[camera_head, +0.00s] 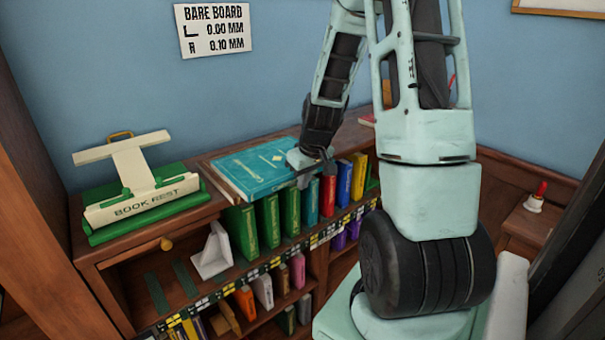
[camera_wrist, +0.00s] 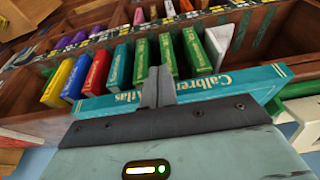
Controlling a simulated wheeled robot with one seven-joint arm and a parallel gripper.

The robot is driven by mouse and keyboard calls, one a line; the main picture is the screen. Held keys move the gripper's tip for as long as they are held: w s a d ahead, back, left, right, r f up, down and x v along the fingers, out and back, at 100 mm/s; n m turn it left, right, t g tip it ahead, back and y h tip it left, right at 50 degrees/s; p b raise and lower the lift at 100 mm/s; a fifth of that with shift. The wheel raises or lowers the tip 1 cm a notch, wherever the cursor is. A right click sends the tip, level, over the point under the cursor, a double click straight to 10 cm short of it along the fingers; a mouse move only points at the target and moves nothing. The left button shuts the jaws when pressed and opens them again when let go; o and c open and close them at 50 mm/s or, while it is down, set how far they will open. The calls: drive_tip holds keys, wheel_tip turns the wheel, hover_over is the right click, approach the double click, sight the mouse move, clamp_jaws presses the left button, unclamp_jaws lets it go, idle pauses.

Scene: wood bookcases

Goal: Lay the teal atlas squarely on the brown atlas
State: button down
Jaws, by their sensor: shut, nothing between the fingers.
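The teal atlas (camera_head: 252,168) lies flat on top of the bookcase, its lettered spine facing the shelves. That spine also shows in the wrist view (camera_wrist: 240,82). A pale and brownish edge shows under its left front corner; I cannot tell whether this is the brown atlas, which is otherwise hidden. My gripper (camera_head: 318,160) is shut and empty at the right end of the teal atlas in the head view. In the wrist view, its closed fingers (camera_wrist: 158,86) overlap the teal spine. I cannot tell whether they touch it.
A green and cream "BOOK REST" stand (camera_head: 140,195) is left of the atlas on the bookcase top. Upright green books (camera_head: 268,222), a red book (camera_head: 327,195) and others stand just in front. A white bookend (camera_head: 213,252) is on the shelf below.

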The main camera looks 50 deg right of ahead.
drive_tip(key=shift+w, duration=0.3)
drive_tip(key=shift+w+d, duration=0.2)
drive_tip(key=shift+w, duration=0.4)
drive_tip(key=shift+w+d, duration=0.15)
drive_tip(key=shift+w, duration=0.45)
drive_tip(key=shift+s, duration=0.1)
